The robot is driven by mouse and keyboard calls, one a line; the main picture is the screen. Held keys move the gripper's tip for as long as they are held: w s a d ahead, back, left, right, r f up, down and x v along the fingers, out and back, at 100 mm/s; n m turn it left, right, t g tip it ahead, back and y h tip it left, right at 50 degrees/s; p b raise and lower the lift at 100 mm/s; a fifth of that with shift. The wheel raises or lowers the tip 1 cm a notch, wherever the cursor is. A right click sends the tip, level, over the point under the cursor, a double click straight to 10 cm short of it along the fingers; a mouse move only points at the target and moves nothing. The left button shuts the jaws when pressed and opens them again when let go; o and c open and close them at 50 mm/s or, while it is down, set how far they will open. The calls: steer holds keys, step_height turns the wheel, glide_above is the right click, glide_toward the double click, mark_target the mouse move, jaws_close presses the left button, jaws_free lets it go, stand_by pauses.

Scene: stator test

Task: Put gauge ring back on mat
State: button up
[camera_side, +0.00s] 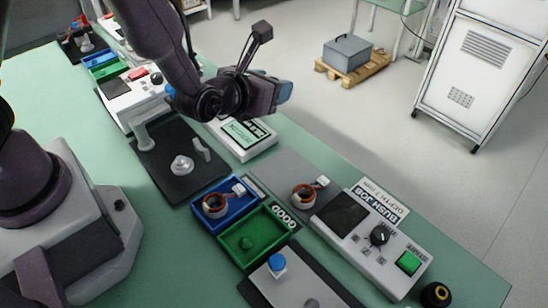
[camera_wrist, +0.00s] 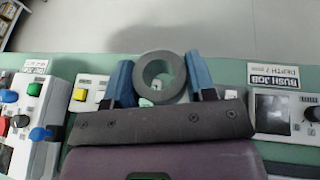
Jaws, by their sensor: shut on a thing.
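The gauge ring is a thick dark grey ring (camera_wrist: 160,56) in the wrist view, between the two blue fingers of my gripper (camera_wrist: 161,82). The gripper is shut on it. In the side view my gripper (camera_side: 284,92) is raised above the bench's far edge, behind the tester with the pale green display; the ring cannot be made out there. A dark mat (camera_side: 168,185) on the bench carries a light grey round part and a small upright piece. A grey mat (camera_side: 290,165) lies to its right with a copper-wound stator near its front. Which mat is meant cannot be told.
A tester with a green display (camera_side: 243,135) stands below the gripper. A blue tray (camera_side: 203,197) holds another stator (camera_side: 215,205); a green tray (camera_side: 265,222) is beside it. Open floor lies beyond the bench.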

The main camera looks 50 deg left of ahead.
steer(key=shift+s+d+f+n+g+y, duration=0.1)
steer(key=shift+s+d+f+n+y, duration=0.3)
steer(key=shift+f, duration=2.1)
steer(key=shift+s+d+f+n+g+y, duration=0.1)
steer(key=shift+d+f+n+y, duration=0.4)
steer(key=shift+f, duration=1.95)
steer(key=shift+s+d+f+n+g+y, duration=0.15)
steer(key=shift+d+f+y, duration=0.35)
steer(key=shift+f, duration=2)
steer(key=shift+d+f, duration=0.1)
steer(key=shift+f, duration=0.5)
steer(key=o, duration=1.2)
